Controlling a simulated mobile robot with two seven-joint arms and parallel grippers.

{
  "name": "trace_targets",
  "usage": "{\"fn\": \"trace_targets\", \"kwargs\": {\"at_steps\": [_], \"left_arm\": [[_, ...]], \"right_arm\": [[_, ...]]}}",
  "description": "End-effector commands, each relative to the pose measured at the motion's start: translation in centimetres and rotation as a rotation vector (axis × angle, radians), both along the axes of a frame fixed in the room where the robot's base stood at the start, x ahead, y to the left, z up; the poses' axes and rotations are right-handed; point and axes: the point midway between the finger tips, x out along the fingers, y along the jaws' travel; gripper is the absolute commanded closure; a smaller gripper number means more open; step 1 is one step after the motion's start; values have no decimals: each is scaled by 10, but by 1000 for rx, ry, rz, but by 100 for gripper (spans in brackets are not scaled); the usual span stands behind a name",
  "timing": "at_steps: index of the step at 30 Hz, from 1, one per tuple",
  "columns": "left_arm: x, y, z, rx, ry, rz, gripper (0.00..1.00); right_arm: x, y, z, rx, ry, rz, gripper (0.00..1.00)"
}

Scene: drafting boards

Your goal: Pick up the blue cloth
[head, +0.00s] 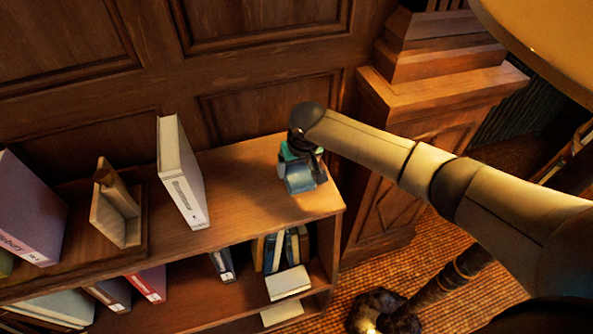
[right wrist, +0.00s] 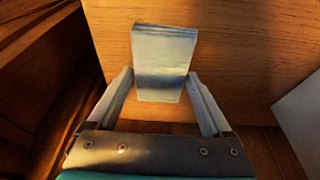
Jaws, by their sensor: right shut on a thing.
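The blue cloth (head: 299,177) is a pale blue folded block on top of the wooden shelf, near its right end. In the right wrist view the cloth (right wrist: 164,62) stands out between the fingers, lit at its far part and shaded across its middle. My right gripper (head: 296,166) is over the cloth and shut on it. In the right wrist view, the two fingers of the right gripper (right wrist: 162,90) flank the cloth's near end. Whether the cloth touches the shelf top is hard to tell. My left gripper is not in view.
The shelf top (head: 245,175) is bare around the cloth. A white binder (head: 182,175) stands to its left, with a wooden bookend (head: 115,210) and a purple book (head: 30,205) farther left. A wooden cabinet (head: 390,180) stands right of the shelf. Books fill the lower shelf.

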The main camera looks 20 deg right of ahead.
Motion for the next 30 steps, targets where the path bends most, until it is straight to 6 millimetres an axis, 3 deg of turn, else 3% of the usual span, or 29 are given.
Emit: {"fn": "trace_targets", "kwargs": {"at_steps": [5,11,17,24,30], "left_arm": [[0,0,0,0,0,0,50],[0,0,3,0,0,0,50],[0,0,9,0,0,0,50],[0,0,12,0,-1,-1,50],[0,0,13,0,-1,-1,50]], "right_arm": [[0,0,2,0,-1,0,70],[1,0,20,2,-4,1,70],[1,0,65,2,-6,2,70],[2,0,136,2,-7,0,70],[1,0,175,1,-3,0,70]]}}
